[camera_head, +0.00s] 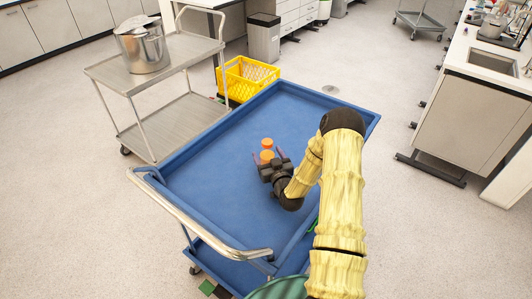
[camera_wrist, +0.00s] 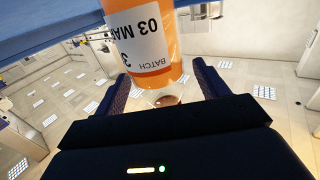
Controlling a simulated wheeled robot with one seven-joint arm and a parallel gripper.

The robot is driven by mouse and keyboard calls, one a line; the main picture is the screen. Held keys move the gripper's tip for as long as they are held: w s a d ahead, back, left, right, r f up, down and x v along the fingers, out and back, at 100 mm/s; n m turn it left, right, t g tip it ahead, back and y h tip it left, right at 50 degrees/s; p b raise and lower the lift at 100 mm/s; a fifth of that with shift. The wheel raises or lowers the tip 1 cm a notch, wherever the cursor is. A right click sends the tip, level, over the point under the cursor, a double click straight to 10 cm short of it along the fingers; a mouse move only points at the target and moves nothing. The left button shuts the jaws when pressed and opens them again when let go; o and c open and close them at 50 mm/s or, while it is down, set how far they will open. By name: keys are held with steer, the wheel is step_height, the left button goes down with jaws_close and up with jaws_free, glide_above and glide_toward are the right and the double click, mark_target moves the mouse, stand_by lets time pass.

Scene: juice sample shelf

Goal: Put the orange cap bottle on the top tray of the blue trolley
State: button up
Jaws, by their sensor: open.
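The blue trolley (camera_head: 337,103) stands in the middle of the head view, its top tray broad and nearly bare. An orange-topped bottle (camera_head: 267,143) is on or just over the tray, with a second orange patch (camera_head: 266,155) close below it. I cannot tell whether both belong to one bottle. My gripper (camera_head: 268,156) is low over the tray, its open fingers either side of the orange patch. In the wrist view, an orange bottle (camera_wrist: 150,45) with a white batch label lies between the spread fingers. The blue tray edge (camera_wrist: 50,38) crosses the top; the bottle's upper part is cut off.
A grey steel cart (camera_head: 190,62) with a metal pot (camera_head: 146,50) stands to the left. A yellow crate (camera_head: 245,78) and a bin (camera_head: 263,38) are behind the trolley. A lab bench (camera_head: 480,115) is at right. The tray's far half is clear.

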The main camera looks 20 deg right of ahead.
steer(key=s+b, duration=0.1)
steer(key=s, duration=0.4)
steer(key=shift+s, duration=0.15)
stand_by(0.4)
